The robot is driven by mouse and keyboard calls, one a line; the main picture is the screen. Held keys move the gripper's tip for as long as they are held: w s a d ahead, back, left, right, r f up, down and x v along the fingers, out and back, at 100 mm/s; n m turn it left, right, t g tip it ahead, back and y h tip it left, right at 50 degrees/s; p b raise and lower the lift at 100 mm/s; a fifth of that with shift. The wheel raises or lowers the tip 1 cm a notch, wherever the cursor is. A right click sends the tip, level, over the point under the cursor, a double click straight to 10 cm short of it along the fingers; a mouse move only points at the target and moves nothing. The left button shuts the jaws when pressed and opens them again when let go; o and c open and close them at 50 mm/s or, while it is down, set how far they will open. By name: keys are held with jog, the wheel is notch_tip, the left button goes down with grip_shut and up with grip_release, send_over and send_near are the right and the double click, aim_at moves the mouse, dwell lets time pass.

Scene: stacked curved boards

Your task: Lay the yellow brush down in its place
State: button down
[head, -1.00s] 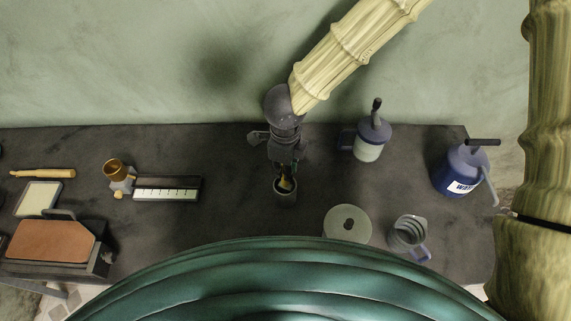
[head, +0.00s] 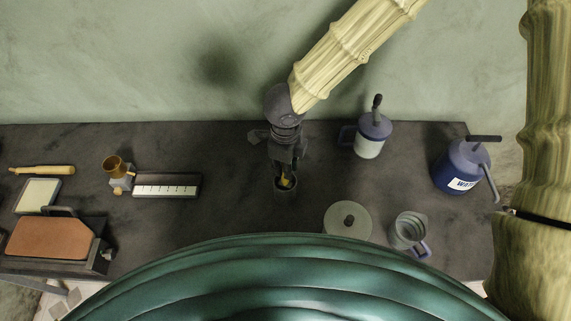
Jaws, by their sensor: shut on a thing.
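My gripper (head: 285,176) points down over the middle of the dark bench. It is shut on a small dark, round-rimmed thing (head: 285,190) with a patch of yellow (head: 288,181) showing between the fingers. The yellow patch may be part of the yellow brush; its handle and bristles cannot be made out. The fingers hide most of it. I cannot tell whether the held thing touches the bench. No marked place for the brush can be made out.
A ruled block (head: 167,186) and brass-cupped tool (head: 117,170) stand left, beyond them a brown-topped block (head: 50,238) and wooden-handled tool (head: 42,170). Bench (head: 235,215) is clear near the gripper.

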jog(key=shift+f, duration=0.35)
jog(key=c, duration=1.3)
grip_release()
jog(key=shift+r, duration=0.1)
notch_tip(320, 180, up, 12)
jog(key=shift+f, duration=0.1)
jog(key=shift+s+d, duration=0.1)
